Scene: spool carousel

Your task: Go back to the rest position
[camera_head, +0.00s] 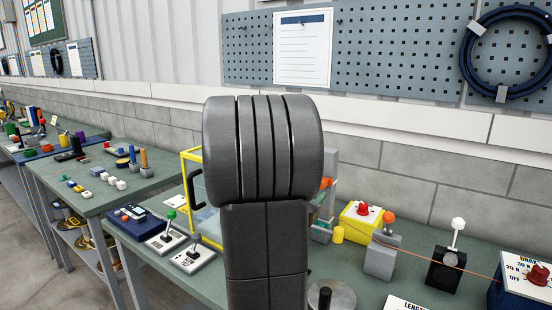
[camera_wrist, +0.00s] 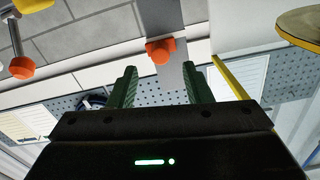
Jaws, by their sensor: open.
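My gripper (camera_wrist: 160,82) shows in the wrist view with its two green fingers apart and nothing between them. An orange knob (camera_wrist: 160,50) on a grey upright plate (camera_wrist: 163,14) shows just beyond the fingertips; I cannot tell how close it is. In the head view my dark grey arm fills the middle and hides my gripper. An orange knob (camera_head: 326,183) shows at the right edge of my arm, beside a grey post.
A yellow-edged frame (camera_head: 190,155) stands behind my arm, partly hidden. Levers on bases (camera_head: 188,258), a red button on a yellow box (camera_head: 361,215) and a grey block with an orange knob (camera_head: 382,256) crowd the green bench. A thin orange line crosses at right. The wall is behind.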

